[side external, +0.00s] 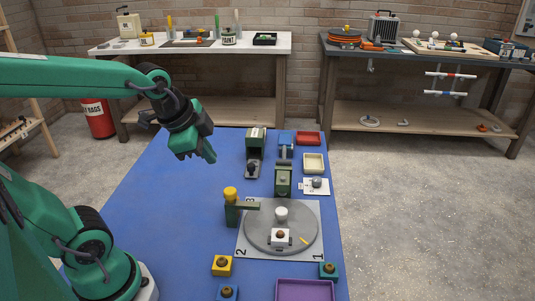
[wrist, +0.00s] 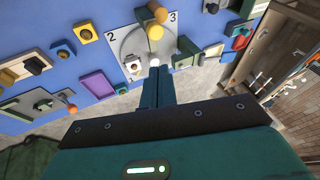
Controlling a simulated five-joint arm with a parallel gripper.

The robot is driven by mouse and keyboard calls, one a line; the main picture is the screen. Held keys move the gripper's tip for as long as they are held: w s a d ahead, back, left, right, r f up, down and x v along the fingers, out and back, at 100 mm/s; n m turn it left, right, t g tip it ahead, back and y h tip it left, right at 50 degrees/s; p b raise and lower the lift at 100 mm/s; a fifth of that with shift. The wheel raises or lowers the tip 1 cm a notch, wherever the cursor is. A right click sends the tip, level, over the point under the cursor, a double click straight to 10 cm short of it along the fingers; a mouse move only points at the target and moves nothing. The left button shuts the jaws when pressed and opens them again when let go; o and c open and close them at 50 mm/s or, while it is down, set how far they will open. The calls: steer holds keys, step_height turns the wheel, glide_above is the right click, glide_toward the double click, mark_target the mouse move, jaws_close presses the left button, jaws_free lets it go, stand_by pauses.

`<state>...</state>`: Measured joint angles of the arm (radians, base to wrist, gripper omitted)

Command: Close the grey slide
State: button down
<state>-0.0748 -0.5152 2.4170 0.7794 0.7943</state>
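A green housing (side external: 256,135) stands at the back of the blue mat in the side view. A grey slide (side external: 253,170) with a dark knob sticks out of its front toward the camera. I take this as the grey slide, though its details are small. My gripper (side external: 207,156) hangs in the air to the left of it, apart from everything. In the wrist view my gripper's fingers (wrist: 156,72) lie together, with nothing visible between them. I cannot tell the grey slide for certain in the wrist view.
A grey turntable (side external: 258,239) with a white knob sits on a numbered plate; a yellow-topped green post (side external: 231,205) stands beside it. A blue device (side external: 285,143), red tray (side external: 308,138), cream tray (side external: 314,163) and green block (side external: 283,181) crowd the slide's right. The mat's left is clear.

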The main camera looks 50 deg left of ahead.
mark_target(252, 164)
steer(key=w+a+f+m, duration=0.4)
steer(key=w+f+m, duration=0.1)
steer(key=m, duration=0.6)
steer(key=w+a+f+m+g, duration=0.1)
steer(key=w+a+f+m, duration=0.4)
steer(key=m, duration=0.6)
steer(key=shift+w+f+m+y, duration=0.3)
steer(key=shift+w+f+y, duration=0.15)
steer(key=shift+w, duration=0.6)
steer(key=shift+a+f, duration=0.1)
steer(key=x, duration=1)
steer(key=shift+s+a, duration=0.15)
steer(key=shift+a, duration=0.15)
steer(key=shift+w+a, duration=0.2)
steer(key=shift+w, duration=0.3)
steer(key=shift+w+a, duration=0.25)
steer(key=shift+w, duration=0.2)
steer(key=shift+w+a, duration=0.45)
steer(key=shift+w, duration=0.35)
